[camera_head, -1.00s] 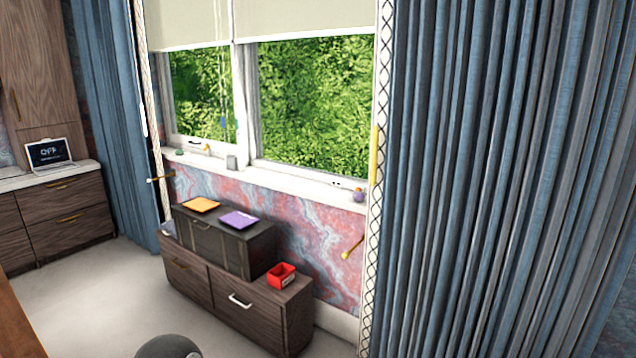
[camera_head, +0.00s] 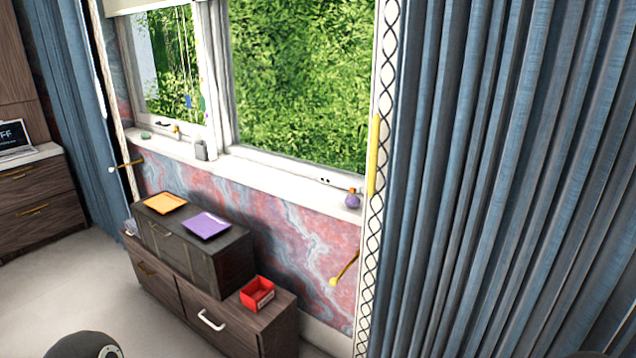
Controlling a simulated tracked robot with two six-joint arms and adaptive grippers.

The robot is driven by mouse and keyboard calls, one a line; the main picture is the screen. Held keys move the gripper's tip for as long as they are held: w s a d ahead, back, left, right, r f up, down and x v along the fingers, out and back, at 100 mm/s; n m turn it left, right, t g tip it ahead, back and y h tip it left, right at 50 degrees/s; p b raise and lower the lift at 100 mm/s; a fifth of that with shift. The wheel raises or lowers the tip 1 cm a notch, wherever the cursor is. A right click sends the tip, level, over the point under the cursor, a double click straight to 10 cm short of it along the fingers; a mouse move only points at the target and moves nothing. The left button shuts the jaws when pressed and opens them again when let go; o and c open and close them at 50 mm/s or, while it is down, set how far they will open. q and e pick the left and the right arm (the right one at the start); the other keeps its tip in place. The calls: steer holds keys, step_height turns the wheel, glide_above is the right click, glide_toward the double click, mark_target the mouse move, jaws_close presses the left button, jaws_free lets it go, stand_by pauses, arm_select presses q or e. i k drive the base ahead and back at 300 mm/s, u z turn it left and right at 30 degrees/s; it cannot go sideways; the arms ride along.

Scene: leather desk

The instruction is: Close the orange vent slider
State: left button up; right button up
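I cannot make out an orange vent slider for certain. A small orange-yellow piece (camera_head: 176,130) stands on the window sill near the left pane, too small to tell what it is. A long yellow bar (camera_head: 374,155) runs upright on the patterned curtain edge, right of the window. The window (camera_head: 297,80) has a white frame, and its panes show green leaves outside. Neither of my grippers is in view.
A dark wooden cabinet (camera_head: 240,335) stands under the window, bearing a dark chest (camera_head: 215,265) with an orange folder (camera_head: 160,204) and a purple folder (camera_head: 206,225). A red box (camera_head: 257,293) sits beside it. A blue curtain (camera_head: 500,180) fills the right.

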mark_target(352, 189)
steer(key=z, duration=0.85)
steer(key=i, duration=0.15)
steer(key=u, duration=2.2)
steer(key=i, duration=2.6)
steer(key=z, duration=3.25)
